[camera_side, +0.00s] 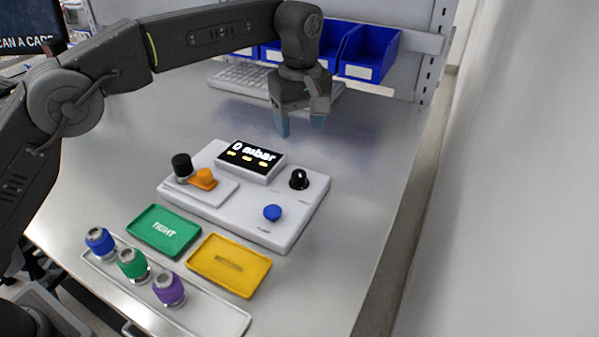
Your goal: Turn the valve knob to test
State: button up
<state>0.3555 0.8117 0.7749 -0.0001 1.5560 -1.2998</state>
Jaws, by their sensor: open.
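The valve knob is a small black knob with a light pointer mark (299,179), on the right side of the white test unit (287,236). I cannot read its label. My gripper (300,127) points down, open and empty, above and behind the unit, apart from the knob. The unit's display (252,157) reads "0 mbar" with several small yellow marks below. A blue button (272,212) sits in front of the knob. A black cylinder (182,166) and an orange part (204,178) stand on the unit's left side.
A green tray (188,240) marked "TIGHT" and a yellow tray (262,282) lie in front. A long tray (207,315) holds blue, green and purple fittings. A keyboard (238,78) and blue bins (369,50) are behind. The bench right of the unit is clear.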

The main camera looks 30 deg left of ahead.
aim_at(300, 174)
notch_tip(300, 174, down, 13)
jog(key=shift+r, duration=0.2)
dwell(0.3)
jog(key=c, duration=0.9)
